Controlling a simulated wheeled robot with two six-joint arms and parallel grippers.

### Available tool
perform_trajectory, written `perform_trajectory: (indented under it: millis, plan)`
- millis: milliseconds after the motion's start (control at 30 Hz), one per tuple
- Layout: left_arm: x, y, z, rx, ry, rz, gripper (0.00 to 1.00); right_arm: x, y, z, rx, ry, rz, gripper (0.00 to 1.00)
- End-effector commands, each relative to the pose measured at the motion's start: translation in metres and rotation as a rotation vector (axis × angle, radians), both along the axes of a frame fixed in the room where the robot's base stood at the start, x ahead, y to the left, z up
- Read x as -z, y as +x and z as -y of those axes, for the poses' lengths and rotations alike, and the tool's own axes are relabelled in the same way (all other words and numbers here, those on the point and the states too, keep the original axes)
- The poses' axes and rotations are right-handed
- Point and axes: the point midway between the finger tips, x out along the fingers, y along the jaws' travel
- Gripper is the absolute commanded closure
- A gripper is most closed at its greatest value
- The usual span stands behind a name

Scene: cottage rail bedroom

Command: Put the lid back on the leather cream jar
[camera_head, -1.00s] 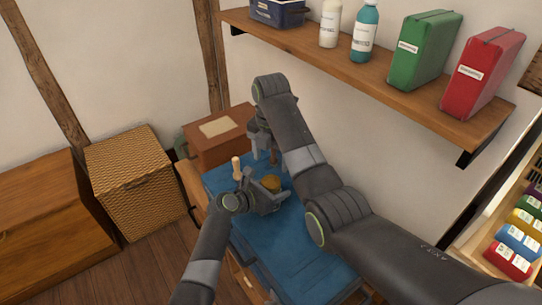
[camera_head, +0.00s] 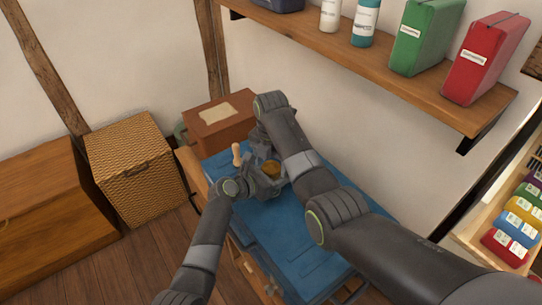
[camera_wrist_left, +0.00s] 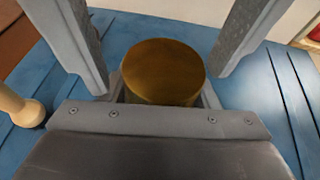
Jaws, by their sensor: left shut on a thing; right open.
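A round brass-brown piece (camera_head: 271,168) with a flat top stands over the blue surface (camera_head: 290,235); its top shows large in the left wrist view (camera_wrist_left: 163,68). I cannot tell whether it is the lid or part of the jar; what lies below it is hidden. My left gripper (camera_head: 268,180) is shut on it low at the near side. My right gripper (camera_head: 264,158) points down from above and is open. In the left wrist view its two grey fingers (camera_wrist_left: 158,45) stand apart, one on each side of the brass-brown top.
A pale wooden peg-like thing (camera_head: 237,154) stands just left of the grippers. A brown box (camera_head: 220,122) is behind. A wall shelf (camera_head: 375,62) with bottles and two binders hangs above right. A wicker box (camera_head: 133,160) stands left. The blue surface's near part is clear.

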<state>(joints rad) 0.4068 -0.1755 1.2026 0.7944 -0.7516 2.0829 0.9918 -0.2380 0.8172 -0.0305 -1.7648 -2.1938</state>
Motion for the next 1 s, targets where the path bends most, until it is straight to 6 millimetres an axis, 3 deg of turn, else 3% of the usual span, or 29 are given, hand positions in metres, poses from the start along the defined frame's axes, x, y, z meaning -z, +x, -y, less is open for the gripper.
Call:
perform_trajectory:
  millis: [267, 600, 767, 1000]
  plan:
    - [-0.0001, -0.0001, 0.0002, 0.001, -0.001, -0.001, 1.0, 0.001, 0.0001, -0.0002, 0.0, 0.001, 0.001, 0.33]
    - [-0.0001, -0.0001, 0.0002, 0.001, -0.001, -0.001, 1.0, 0.0006, 0.0002, -0.0002, 0.0, 0.0, 0.001, 0.77]
    - [-0.0001, -0.0001, 0.0003, 0.001, 0.0, 0.0, 1.0, 0.0005, 0.0003, -0.0003, 0.042, 0.001, 0.002, 0.78]
    - [-0.0001, -0.0001, 0.0003, 0.001, 0.0, 0.0, 1.0, 0.0005, 0.0005, -0.0004, 0.349, 0.001, 0.002, 0.78]
